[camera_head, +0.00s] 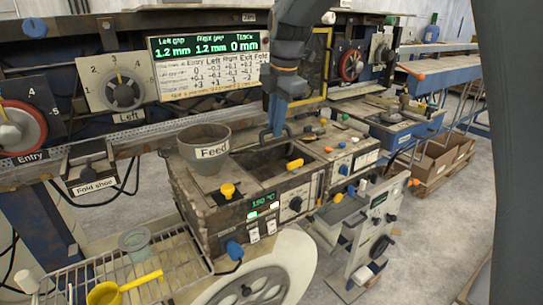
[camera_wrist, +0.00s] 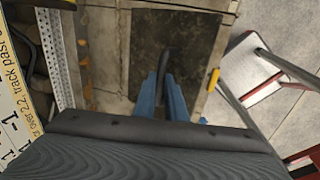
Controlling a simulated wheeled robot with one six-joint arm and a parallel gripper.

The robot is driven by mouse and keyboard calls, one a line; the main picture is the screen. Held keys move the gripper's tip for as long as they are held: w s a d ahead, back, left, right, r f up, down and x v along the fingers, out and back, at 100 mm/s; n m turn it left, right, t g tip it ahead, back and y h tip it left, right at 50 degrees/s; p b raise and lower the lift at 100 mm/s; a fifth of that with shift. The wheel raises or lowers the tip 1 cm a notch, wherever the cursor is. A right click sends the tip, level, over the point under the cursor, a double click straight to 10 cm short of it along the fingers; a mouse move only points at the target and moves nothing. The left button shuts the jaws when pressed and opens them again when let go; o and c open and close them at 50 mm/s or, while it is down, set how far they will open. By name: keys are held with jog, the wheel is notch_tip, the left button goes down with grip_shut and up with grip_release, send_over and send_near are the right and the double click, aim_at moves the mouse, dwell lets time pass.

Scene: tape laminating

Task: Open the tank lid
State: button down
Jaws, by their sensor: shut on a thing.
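The tank (camera_head: 245,205) is a worn brown box in the middle of the head view, with a dark rectangular top. The tank lid (camera_wrist: 147,35) shows in the wrist view as a dark, stained rectangular plate. Its dark bar handle (camera_wrist: 170,57) rises between my fingers. My gripper (camera_head: 274,131) points down at the back of the tank top, and its blue fingers are shut on the handle (camera_head: 264,137). In the wrist view my gripper (camera_wrist: 164,83) hides part of the lid. I cannot tell whether the lid is lifted.
A grey Feed cup (camera_head: 205,157) stands left of the tank top. Yellow knobs (camera_head: 227,190) sit on the tank's edges. A wire rack (camera_head: 165,268) with a cup and a yellow scoop (camera_head: 107,291) is at front left. Cardboard boxes (camera_head: 440,158) stand on the floor at right.

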jog(key=shift+w+a+r+p, duration=0.65)
jog(key=shift+w+r+p, duration=0.15)
jog(key=shift+w+r, duration=0.1)
jog(key=shift+w+r, duration=0.1)
jog(key=shift+r, duration=0.05)
jog(key=shift+w+a+r+p, duration=0.3)
jog(key=shift+w+a+p, duration=0.15)
jog(key=shift+w, duration=0.1)
jog(key=shift+w+a+r+p, duration=0.3)
jog(key=shift+w+p, duration=0.1)
jog(key=shift+w, duration=0.1)
jog(key=c, duration=1.9)
grip_release()
jog(key=shift+o, duration=0.2)
